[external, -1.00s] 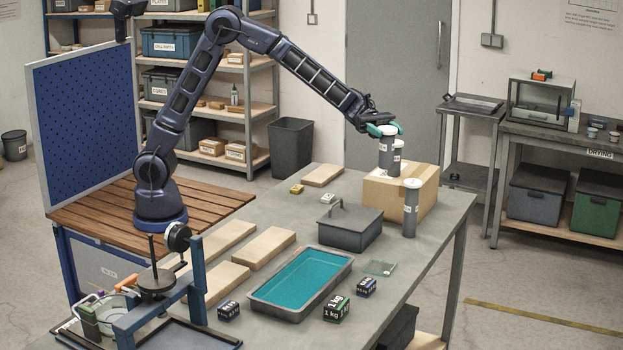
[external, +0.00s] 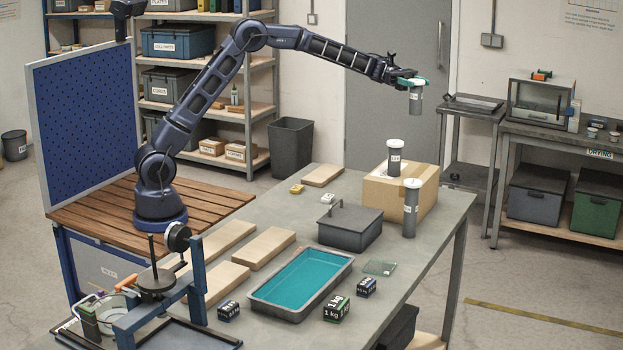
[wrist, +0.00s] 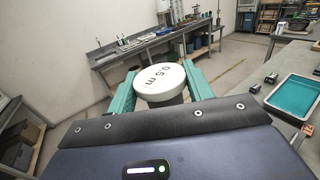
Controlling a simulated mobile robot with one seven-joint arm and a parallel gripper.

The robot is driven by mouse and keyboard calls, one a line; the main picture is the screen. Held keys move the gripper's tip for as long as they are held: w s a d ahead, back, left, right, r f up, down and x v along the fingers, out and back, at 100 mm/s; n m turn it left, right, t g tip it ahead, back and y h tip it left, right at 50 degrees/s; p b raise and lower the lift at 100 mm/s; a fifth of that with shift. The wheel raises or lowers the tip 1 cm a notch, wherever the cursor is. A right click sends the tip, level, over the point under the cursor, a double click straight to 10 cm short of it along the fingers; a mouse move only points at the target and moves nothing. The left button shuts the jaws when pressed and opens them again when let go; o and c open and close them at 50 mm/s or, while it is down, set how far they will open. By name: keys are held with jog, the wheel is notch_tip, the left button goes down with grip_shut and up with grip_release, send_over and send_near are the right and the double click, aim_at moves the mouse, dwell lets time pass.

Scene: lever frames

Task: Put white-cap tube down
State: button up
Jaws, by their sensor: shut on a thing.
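My gripper (external: 414,84), with teal fingers, is shut on a grey tube (external: 415,102) with a white cap. It holds the tube upright in the air, above and to the right of the cardboard box in the external view. A second grey white-capped tube (external: 395,160) stands upright on the cardboard box (external: 375,195). A third (external: 411,210) stands upright on the table (external: 447,212), in front of the box.
On the table are a dark lidded box (external: 349,230), a tray with a teal inside (external: 303,283), black weights (external: 337,308), pale wooden boards (external: 263,248) and a small glass plate (external: 380,268). A grey cart (external: 470,107) stands behind. The table's right end is clear.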

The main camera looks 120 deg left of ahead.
jog(key=shift+s+a+f, duration=0.1)
jog(key=shift+a+f, duration=0.15)
jog(key=shift+a, duration=0.05)
notch_tip(320, 180, down, 19)
jog(key=shift+f, duration=0.2)
jog(key=shift+f, duration=0.1)
dwell(0.3)
jog(key=o, duration=1.1)
jog(key=shift+o, duration=0.2)
jog(key=v, duration=1.2)
jog(key=shift+d, duration=0.15)
